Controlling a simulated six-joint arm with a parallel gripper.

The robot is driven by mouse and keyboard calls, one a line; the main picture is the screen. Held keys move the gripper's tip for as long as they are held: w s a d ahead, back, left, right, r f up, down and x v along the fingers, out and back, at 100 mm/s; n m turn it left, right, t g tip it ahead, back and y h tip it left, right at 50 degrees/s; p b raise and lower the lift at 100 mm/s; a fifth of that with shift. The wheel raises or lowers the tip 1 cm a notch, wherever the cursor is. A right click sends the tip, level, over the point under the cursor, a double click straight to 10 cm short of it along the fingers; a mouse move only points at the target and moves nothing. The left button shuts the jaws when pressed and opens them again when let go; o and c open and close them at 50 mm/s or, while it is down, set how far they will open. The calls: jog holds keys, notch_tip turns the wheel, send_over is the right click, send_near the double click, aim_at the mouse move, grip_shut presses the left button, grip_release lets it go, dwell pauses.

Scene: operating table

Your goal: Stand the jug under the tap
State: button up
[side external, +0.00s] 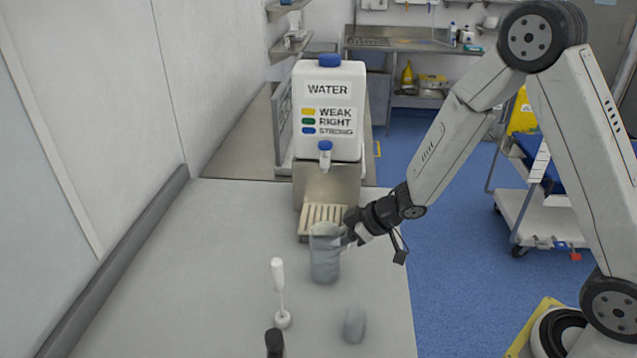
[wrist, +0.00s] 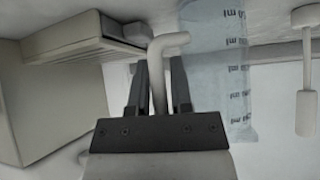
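The clear, bluish jug (side external: 325,262) is upright just in front of the slatted drip tray (side external: 318,218), below and short of the tap (side external: 325,158) on the white water container (side external: 328,92). I cannot tell whether its base touches the table. My gripper (side external: 352,232) is at the jug's right side. In the wrist view, the jug (wrist: 215,70) shows its ml marks, and its pale hooked handle (wrist: 160,75) lies between my gripper's fingers (wrist: 160,85). They look closed against it. The tray (wrist: 80,42) also shows there.
A white brush-like tool (side external: 279,285) stands in front of the jug, with a dark-topped object (side external: 274,343) nearer the camera. A small blue-grey cup (side external: 354,324) stands to the right. A wall with a grey rail bounds the left; the table's left part is clear.

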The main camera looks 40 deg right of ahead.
grip_shut()
dwell(1.4)
